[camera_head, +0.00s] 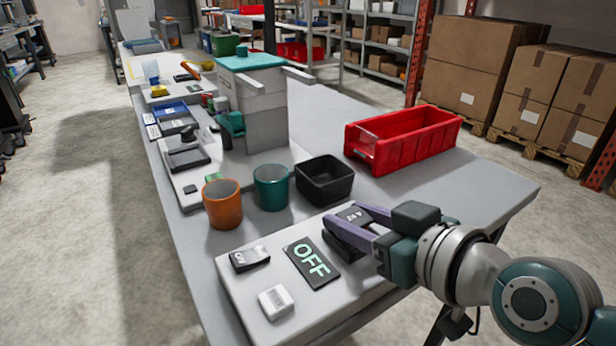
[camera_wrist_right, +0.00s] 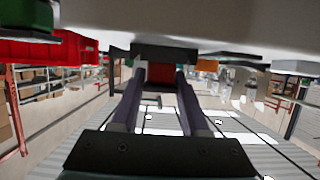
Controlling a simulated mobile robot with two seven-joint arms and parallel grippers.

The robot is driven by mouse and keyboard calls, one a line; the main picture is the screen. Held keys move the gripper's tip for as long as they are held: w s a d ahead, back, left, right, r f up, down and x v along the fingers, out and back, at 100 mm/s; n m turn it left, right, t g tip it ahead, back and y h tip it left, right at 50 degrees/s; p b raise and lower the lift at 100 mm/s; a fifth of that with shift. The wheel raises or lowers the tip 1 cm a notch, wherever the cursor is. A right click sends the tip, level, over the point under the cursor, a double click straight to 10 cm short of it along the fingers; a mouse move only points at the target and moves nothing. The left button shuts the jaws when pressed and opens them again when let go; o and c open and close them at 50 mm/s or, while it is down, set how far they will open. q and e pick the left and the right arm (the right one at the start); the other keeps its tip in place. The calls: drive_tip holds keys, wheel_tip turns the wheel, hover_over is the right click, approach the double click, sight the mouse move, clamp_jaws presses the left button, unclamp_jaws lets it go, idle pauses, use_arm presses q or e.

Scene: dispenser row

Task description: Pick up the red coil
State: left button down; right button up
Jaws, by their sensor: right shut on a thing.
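My right gripper (camera_head: 347,216) reaches in from the right in the head view. Its two purple fingers are at a black block marked 24V (camera_head: 353,214) on the pale board. In the right wrist view the fingers (camera_wrist_right: 160,82) close on a dark red piece, the red coil (camera_wrist_right: 160,74), with a black part (camera_wrist_right: 166,53) just beyond it. In the head view no red shows between the fingers; the coil is hidden there. I cannot tell whether it is clear of the black part. My left gripper is not in view.
An orange mug (camera_head: 222,204), teal mug (camera_head: 271,187), black bin (camera_head: 325,180) and red crate (camera_head: 404,139) stand behind. The table's right end is clear.

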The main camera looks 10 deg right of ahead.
clamp_jaws()
